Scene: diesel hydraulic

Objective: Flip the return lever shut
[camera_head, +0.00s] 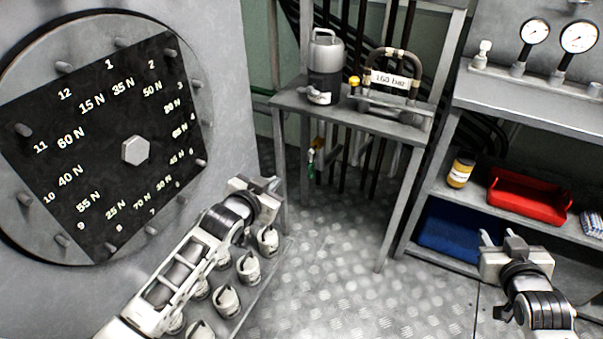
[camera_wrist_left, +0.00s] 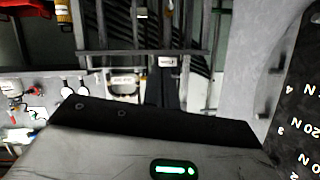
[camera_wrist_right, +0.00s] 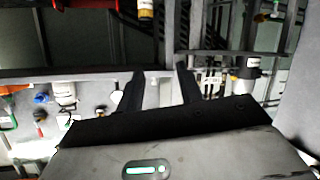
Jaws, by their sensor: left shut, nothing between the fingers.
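I cannot make out a lever clearly marked as the return lever. Small yellow and green fittings (camera_head: 316,158) sit low among the dark vertical pipes behind the small metal table, partly hidden by it. My left gripper (camera_head: 272,186) is shut and empty, in front of the small table's left leg and apart from the pipes. In the left wrist view, its closed fingers (camera_wrist_left: 165,88) point toward the pipes, where a small white tag (camera_wrist_left: 167,61) shows, too small to read. My right gripper (camera_head: 499,238) is open and empty, in front of the shelf unit at the right.
The small table (camera_head: 290,99) holds a grey canister (camera_head: 325,72) and a hose assembly labelled 160 bar (camera_head: 390,80). A dial plate (camera_head: 100,170) with bolts stands at the left. The right shelf holds a red tray (camera_head: 528,198) and a yellow jar (camera_head: 460,171). Floor between is clear.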

